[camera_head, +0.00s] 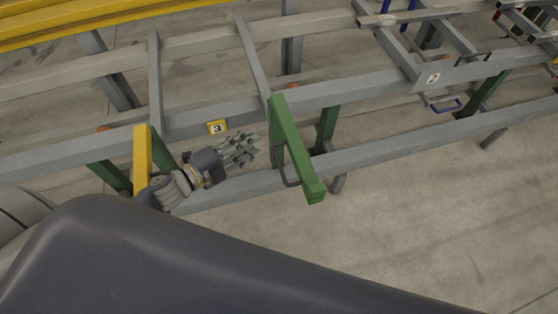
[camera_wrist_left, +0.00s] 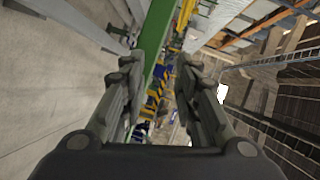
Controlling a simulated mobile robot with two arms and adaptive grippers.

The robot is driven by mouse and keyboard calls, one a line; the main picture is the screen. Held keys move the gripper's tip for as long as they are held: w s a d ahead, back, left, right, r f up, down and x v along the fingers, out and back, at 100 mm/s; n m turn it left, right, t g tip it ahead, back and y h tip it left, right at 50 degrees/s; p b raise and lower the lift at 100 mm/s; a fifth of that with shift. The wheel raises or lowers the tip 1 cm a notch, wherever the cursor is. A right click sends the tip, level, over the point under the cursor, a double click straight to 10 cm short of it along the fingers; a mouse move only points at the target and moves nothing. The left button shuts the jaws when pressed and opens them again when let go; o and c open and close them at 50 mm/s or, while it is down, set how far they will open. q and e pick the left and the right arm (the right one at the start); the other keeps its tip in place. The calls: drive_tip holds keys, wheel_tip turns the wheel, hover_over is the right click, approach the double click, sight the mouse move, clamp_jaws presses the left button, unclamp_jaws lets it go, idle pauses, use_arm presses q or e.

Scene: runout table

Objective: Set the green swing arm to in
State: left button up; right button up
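The green swing arm (camera_head: 297,150) sticks out from the grey table frame toward me, with a dark loop handle (camera_head: 287,178) on its left side. My left gripper (camera_head: 250,148) is just left of the green arm, apart from it in the head view. Its fingers are spread with nothing between them. In the left wrist view, the gripper (camera_wrist_left: 155,75) is open, and a green bar (camera_wrist_left: 154,32) shows beyond the fingertips; I cannot tell how far off it is. My right gripper is in neither view.
A yellow swing arm (camera_head: 142,158) stands left of my left wrist. Green legs and a lower grey rail (camera_head: 420,131) run below.

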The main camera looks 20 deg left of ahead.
sight(279, 161)
use_arm(q)
drive_tip(key=s+f+m+g+h, duration=0.2)
drive_tip(key=s+m+g+h, duration=0.3)
drive_tip(key=s+m, duration=0.15)
drive_tip(key=shift+m, duration=0.45)
drive_tip(key=b+x, duration=0.1)
drive_tip(key=x, duration=1)
drive_tip(key=shift+w+f+b, duration=0.15)
drive_tip(key=shift+w+b, duration=0.2)
drive_tip(key=shift+w, duration=0.1)
clamp_jaws()
